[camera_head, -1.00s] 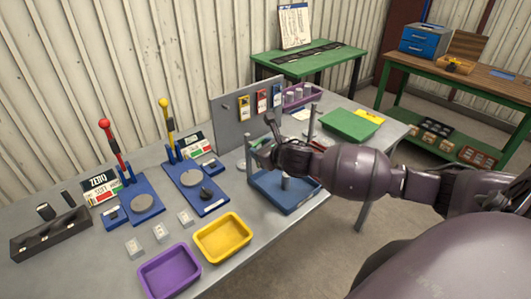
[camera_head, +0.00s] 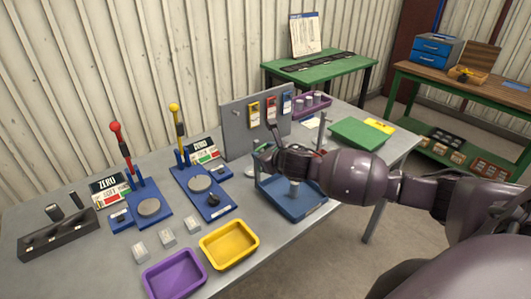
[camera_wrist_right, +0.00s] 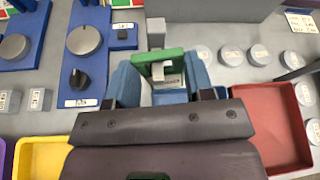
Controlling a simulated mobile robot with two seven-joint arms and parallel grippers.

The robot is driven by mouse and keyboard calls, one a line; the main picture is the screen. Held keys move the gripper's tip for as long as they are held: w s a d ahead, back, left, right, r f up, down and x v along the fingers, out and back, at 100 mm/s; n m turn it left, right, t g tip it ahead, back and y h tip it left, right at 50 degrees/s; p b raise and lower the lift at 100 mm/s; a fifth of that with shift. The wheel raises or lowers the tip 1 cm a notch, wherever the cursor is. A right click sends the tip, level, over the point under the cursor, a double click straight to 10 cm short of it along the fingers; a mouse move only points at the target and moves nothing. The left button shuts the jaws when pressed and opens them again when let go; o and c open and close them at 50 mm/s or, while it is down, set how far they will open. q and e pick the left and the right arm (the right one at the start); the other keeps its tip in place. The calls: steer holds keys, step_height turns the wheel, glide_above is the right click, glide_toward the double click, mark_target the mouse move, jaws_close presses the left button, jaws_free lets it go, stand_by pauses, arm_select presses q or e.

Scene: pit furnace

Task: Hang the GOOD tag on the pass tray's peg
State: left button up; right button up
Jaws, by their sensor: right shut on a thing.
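My right gripper (camera_wrist_right: 160,85) is shut on the green GOOD tag (camera_wrist_right: 143,62), an open frame standing between its blue fingertips. In the head view the right gripper (camera_head: 268,152) is at the top of a grey post at the back left of the blue tray (camera_head: 279,204). In the right wrist view this grey post (camera_wrist_right: 156,32) rises just behind the tag. A pale grey piece shows through the tag's opening; I cannot tell whether the tag is around the peg. The tag's lettering is not readable. My left gripper is not in view.
A grey board (camera_head: 236,126) with yellow, red and blue tags stands close behind the gripper. A red tray (camera_wrist_right: 268,110) is right of the blue one, and a yellow tray (camera_head: 229,262) is left. Another grey post (camera_head: 322,132) stands beside my arm.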

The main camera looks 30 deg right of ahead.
stand_by(0.4)
steer(key=o, duration=1)
steer(key=shift+s, duration=0.1)
steer(key=v, duration=1)
steer(key=shift+s+r, duration=0.2)
steer(key=shift+s, duration=0.1)
